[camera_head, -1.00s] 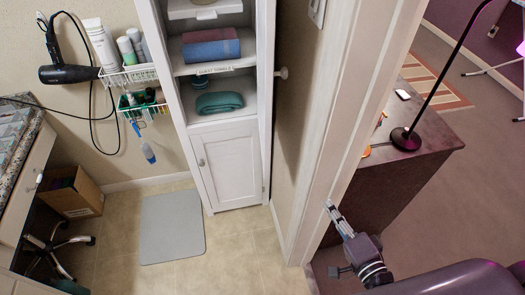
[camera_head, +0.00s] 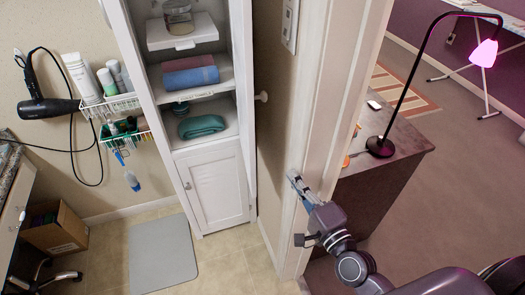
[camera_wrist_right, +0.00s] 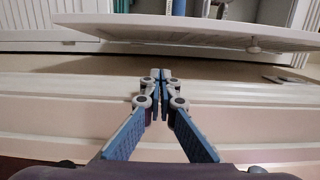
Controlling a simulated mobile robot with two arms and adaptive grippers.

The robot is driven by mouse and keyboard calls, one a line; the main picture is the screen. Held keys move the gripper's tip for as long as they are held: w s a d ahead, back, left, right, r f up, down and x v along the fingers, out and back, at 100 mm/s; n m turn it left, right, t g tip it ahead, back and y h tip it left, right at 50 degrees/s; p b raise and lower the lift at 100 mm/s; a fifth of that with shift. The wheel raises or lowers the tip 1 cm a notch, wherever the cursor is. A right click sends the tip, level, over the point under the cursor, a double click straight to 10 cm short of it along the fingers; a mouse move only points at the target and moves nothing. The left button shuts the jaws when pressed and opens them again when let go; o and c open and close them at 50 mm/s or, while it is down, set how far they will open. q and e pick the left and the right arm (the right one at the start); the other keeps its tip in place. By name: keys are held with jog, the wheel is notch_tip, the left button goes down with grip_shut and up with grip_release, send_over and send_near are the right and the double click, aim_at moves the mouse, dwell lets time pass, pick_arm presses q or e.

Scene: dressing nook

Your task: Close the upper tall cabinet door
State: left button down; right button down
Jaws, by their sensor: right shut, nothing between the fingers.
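The tall white cabinet (camera_head: 132,75) stands in the middle of the head view, its upper shelves exposed. Its upper door (camera_head: 245,60) is open and seen nearly edge-on at the right of the shelves, with a round knob (camera_head: 262,97) on its outer side. In the right wrist view the upper door (camera_wrist_right: 185,30) is a long white panel across the top, with its knob (camera_wrist_right: 253,46) facing me. My right gripper (camera_head: 301,186) is shut and empty in front of the white door frame, apart from the door. The gripper's closed fingertips (camera_wrist_right: 161,74) point toward the panel. My left gripper is not in view.
The lower cabinet door (camera_head: 217,190) is shut. The white doorway frame (camera_head: 325,110) rises beside my right arm. A desk with a lamp (camera_head: 381,146) stands beyond it. A grey mat (camera_head: 162,255) lies on the floor, with bare floor around the cabinet.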

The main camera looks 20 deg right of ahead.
jog(key=w+a+p, duration=0.3)
jog(key=w+a, duration=0.2)
jog(key=w, duration=0.6)
jog(key=shift+a+p, duration=0.25)
jog(key=shift+p, duration=0.05)
jog(key=shift+s, duration=0.1)
